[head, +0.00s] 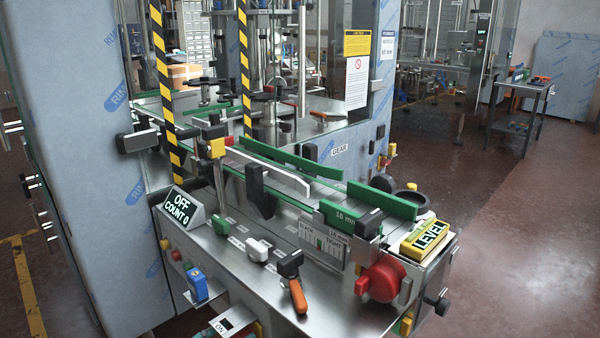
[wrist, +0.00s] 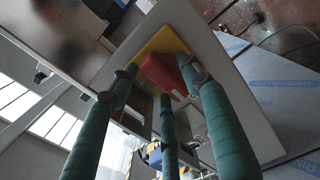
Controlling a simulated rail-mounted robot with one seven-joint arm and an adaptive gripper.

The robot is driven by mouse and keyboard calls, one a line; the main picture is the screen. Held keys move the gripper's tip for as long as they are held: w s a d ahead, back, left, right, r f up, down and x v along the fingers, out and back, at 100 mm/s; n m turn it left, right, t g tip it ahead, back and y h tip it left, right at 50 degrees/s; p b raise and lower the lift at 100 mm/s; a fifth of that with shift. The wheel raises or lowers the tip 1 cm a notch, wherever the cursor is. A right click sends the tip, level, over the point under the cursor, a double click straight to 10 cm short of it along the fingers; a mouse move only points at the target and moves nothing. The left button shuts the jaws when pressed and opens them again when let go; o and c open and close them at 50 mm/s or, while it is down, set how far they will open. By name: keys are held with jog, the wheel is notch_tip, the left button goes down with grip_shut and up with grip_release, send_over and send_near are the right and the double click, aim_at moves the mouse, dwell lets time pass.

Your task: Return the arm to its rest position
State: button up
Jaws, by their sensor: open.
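My gripper (wrist: 160,82) shows only in the wrist view. Its green, wrapped fingers reach up from the bottom edge and stand apart, so it is open. A red block-like part (wrist: 160,75) on a yellow piece (wrist: 163,42) shows beyond and between the fingertips. I cannot tell how far off it is or whether a finger touches it. Nothing is clearly held. Neither my arm nor my gripper shows in the head view. No marked rest place is visible.
In the head view, the filler bench (head: 245,265) carries green guide rails (head: 292,160), a red knob (head: 381,280), an orange-handled lever (head: 298,296) and a yellow LEVEL box (head: 428,237). A striped post (head: 165,85) rises behind. Open floor (head: 520,230) lies right, with a side table (head: 522,90) farther back.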

jog(key=v, duration=1.2)
jog(key=w+d+m+b, duration=0.3)
jog(key=w+d+m, duration=0.5)
jog(key=m, duration=0.3)
jog(key=shift+d+f+m+b, duration=0.25)
jog(key=shift+d+m+b, duration=0.05)
jog(key=shift+b, duration=0.05)
jog(key=shift+w, duration=0.1)
jog(key=shift+d, duration=0.1)
